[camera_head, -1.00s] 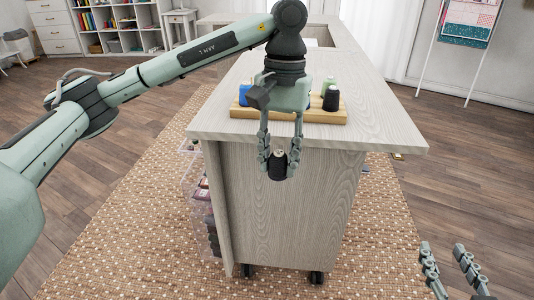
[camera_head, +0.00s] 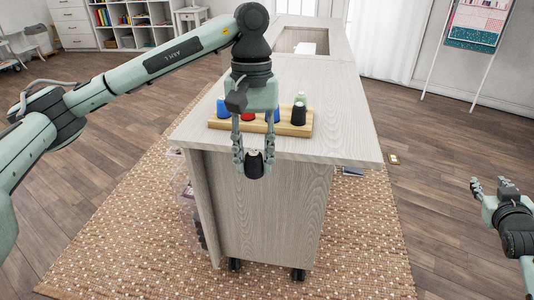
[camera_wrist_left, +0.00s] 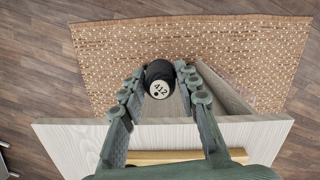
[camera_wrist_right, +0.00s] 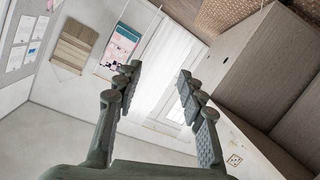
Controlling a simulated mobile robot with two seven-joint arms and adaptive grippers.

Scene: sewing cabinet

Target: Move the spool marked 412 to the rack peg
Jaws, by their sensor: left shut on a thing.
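The spool marked 412 (camera_head: 254,166) is black with a pale round top. The gripper hides part of the rack. My right gripper (camera_head: 491,184) is open and empty, off to the right above the floor.
The cabinet top (camera_head: 335,110) is clear behind and to the right of the rack. A clear bin (camera_head: 183,190) hangs at the cabinet's left side. A woven rug (camera_head: 120,230) lies under the cabinet.

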